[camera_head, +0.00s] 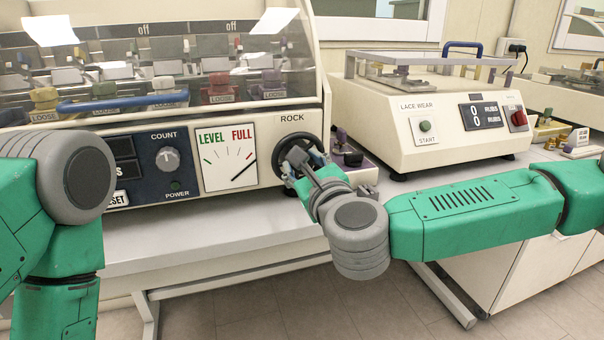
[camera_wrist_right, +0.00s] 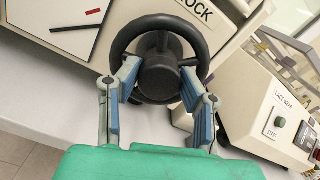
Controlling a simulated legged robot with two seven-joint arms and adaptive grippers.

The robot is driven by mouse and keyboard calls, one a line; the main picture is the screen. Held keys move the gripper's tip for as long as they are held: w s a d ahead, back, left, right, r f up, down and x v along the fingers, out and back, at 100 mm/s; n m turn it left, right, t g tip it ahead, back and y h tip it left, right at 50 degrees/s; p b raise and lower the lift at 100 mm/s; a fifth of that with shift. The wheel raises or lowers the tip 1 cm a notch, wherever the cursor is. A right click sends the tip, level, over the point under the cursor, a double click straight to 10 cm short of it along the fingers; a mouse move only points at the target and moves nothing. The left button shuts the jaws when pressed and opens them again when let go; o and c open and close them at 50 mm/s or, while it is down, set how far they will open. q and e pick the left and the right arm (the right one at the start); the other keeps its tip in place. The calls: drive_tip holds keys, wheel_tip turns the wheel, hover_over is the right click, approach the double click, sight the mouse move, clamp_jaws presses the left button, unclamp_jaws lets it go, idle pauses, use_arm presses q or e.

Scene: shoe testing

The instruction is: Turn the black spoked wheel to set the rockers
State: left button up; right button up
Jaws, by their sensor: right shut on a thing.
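The black spoked wheel (camera_head: 281,150) sits under the word ROCK on the front panel of the cream machine at left. My right gripper (camera_head: 302,160) is shut on it, and its fingers partly hide the wheel in the head view. In the right wrist view the wheel (camera_wrist_right: 126,38) faces me, with the fingers of my right gripper (camera_wrist_right: 160,84) on either side of its hub. The gauge (camera_head: 228,157) left of the wheel has a green LEVEL mark and a red FULL mark. My left gripper is out of view.
Under the clear cover (camera_head: 150,62) stand several rockers with coloured blocks, some labelled LOOSE. A dark control panel (camera_head: 155,165) with a COUNT knob is left of the gauge. The LACE WEAR machine (camera_head: 430,110) stands close to the wheel's right.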

drive_tip(key=shift+s+f+m+b, duration=0.1)
drive_tip(key=shift+f+m+b, duration=0.15)
drive_tip(key=shift+m+b, duration=0.55)
drive_tip(key=shift+f+m+b, duration=0.25)
drive_tip(key=shift+m+b, duration=0.05)
drive_tip(key=shift+m, duration=1)
drive_tip(key=o, duration=1.1)
drive_tip(key=shift+o, duration=0.2)
drive_tip(key=shift+r, duration=0.15)
drive_tip(key=shift+r, duration=0.1)
